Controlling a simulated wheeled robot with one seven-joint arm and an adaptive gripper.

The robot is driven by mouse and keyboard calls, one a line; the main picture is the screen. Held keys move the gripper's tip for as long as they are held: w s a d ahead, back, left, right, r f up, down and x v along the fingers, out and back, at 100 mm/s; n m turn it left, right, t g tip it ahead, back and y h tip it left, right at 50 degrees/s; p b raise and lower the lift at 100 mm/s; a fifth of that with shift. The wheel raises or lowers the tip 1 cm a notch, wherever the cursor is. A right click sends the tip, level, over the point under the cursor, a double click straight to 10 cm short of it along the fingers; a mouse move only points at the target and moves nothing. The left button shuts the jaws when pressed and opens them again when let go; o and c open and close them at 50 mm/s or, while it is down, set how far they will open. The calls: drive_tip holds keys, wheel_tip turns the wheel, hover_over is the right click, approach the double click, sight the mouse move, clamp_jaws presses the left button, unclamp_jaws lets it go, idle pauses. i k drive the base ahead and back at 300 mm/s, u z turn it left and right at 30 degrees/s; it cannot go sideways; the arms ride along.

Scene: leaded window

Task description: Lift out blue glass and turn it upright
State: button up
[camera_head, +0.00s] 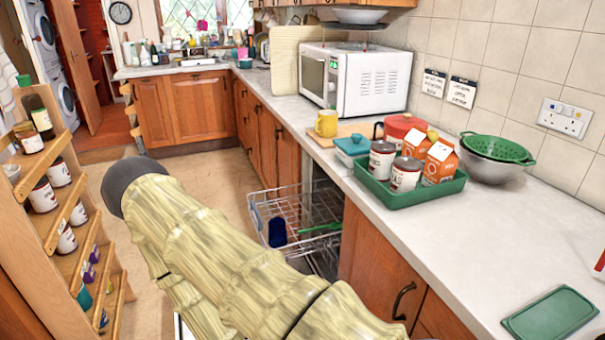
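The blue glass (277,232) stands in the pulled-out upper rack (262,208) of the open dishwasher, near the rack's left front part. It looks dark blue; its lower part is cut off by my arm and the rack wires, and I cannot tell which end is up. My own pale, ribbed arm crosses the lower middle of the view, in front of the dishwasher. My gripper is not identifiable in this view, so its opening and its distance from the glass do not show.
A green utensil (320,229) lies across the rack. The counter holds a green tray (412,197) with cans and cartons, a yellow mug (326,123), a microwave (355,80), a colander bowl (492,163) and a green lid (550,314). Bare counter (470,240) lies before the tray. A shelf ladder (75,255) stands left.

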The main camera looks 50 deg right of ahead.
sight(277, 233)
drive_tip(key=z, duration=1.15)
drive_tip(key=i, duration=0.1)
